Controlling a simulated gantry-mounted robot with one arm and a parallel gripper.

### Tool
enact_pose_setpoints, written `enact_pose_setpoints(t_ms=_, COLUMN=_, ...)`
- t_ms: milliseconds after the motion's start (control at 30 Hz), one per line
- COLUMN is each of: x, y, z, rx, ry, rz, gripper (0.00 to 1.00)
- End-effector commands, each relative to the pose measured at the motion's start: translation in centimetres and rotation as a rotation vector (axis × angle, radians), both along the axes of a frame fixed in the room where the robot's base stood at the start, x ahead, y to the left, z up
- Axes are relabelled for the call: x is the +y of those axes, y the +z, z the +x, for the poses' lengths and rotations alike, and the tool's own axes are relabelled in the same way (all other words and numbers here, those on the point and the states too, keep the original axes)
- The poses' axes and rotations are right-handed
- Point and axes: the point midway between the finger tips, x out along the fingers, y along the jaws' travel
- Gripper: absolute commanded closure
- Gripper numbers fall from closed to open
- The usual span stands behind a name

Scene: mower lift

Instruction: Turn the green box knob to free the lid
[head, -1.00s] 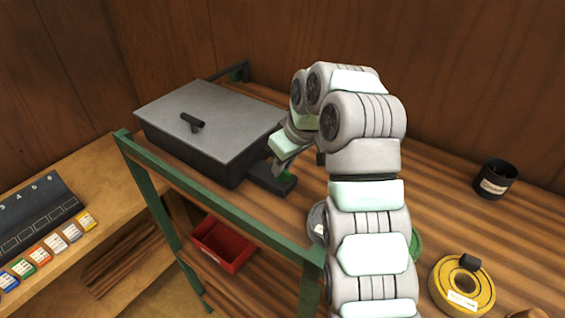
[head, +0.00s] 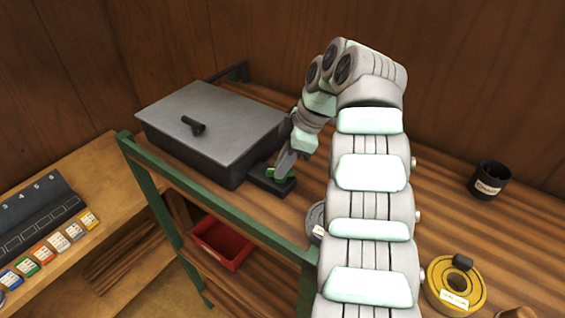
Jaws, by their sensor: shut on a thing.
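The grey metal box with its flat lid (head: 215,118) stands on the wooden shelf at the left, and the lid lies shut on it. A dark handle (head: 193,126) sits on the lid. A small black block (head: 268,187) is at the box's front right corner and carries the green knob (head: 272,174). My gripper (head: 280,172) reaches down from the upper right and is shut on the green knob. The fingers hide part of the knob, so its exact angle is hard to tell.
A black cup (head: 490,181) and a yellow ring-shaped thing (head: 456,292) stand on the shelf at the right. A red bin (head: 222,243) is on the lower level. A dark rack with coloured tags (head: 38,215) lies at the left. A green rail (head: 215,210) edges the shelf.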

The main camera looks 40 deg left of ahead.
Motion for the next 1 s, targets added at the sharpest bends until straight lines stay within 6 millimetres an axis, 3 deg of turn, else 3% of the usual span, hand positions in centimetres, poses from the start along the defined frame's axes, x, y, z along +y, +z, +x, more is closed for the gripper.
enact_pose_setpoints(t_ms=400, x=0.13, y=-0.03, z=0.07, rx=-0.003, ry=0.161, rz=-0.001, gripper=1.00)
enact_pose_setpoints(t_ms=967, x=0.02, y=-0.15, z=0.15, rx=-0.003, ry=0.184, rz=-0.002, gripper=1.00)
enact_pose_setpoints(t_ms=1000, x=0.02, y=-0.15, z=0.16, rx=-0.002, ry=0.183, rz=-0.002, gripper=0.85)
